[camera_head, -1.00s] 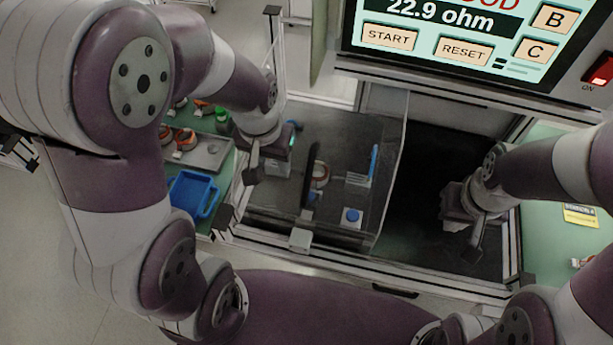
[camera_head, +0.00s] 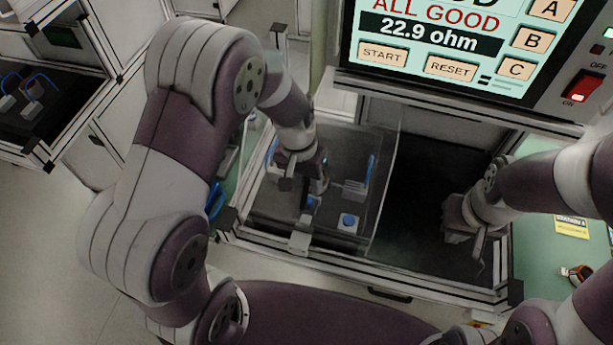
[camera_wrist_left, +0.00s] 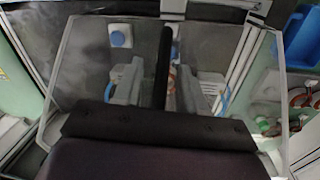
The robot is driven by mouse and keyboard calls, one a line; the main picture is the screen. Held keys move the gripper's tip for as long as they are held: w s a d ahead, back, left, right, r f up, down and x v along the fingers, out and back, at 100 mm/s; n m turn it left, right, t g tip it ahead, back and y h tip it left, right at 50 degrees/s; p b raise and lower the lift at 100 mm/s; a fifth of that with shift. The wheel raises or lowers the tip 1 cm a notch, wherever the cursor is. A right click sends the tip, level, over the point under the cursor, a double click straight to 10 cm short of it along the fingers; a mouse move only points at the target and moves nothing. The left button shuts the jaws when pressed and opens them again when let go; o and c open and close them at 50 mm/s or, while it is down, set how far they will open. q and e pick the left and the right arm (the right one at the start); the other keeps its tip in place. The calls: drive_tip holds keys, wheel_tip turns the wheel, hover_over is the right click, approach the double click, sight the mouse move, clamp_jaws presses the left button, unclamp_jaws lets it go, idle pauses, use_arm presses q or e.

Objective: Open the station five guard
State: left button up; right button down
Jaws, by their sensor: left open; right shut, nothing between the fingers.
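The station guard is a clear pane (camera_head: 345,145) over the left part of the bay; it also fills much of the left wrist view (camera_wrist_left: 85,75). Its dark upright handle bar (camera_wrist_left: 164,68) shows in the left wrist view; in the head view my arm mostly hides it. My left gripper (camera_head: 303,187) is open over the pane, at the handle. I cannot tell whether it touches the handle. Under the pane are grey clamp blocks (camera_head: 354,188) and a blue round button (camera_head: 348,221). My right gripper (camera_head: 478,258) is shut and empty, over the dark right part of the bay.
A test panel (camera_head: 435,45) reading "ALL GOOD 22.9 ohm" hangs above the bay. A metal frame rail (camera_head: 400,272) runs along the front. Green tabletops flank the bay; a copper-coloured part (camera_head: 577,273) lies on the right one. A blue tray (camera_wrist_left: 301,38) shows in the left wrist view.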

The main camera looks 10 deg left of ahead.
use_arm(q)
drive_tip(key=shift+w+a+f, duration=0.15)
drive_tip(key=shift+f, duration=0.05)
use_arm(e)
drive_tip(key=shift+w+a, duration=0.2)
use_arm(q)
clamp_jaws()
use_arm(e)
drive_tip(key=shift+s+d, duration=0.1)
use_arm(q)
drive_tip(key=shift+d+r, duration=0.1)
drive_tip(key=shift+d, duration=0.1)
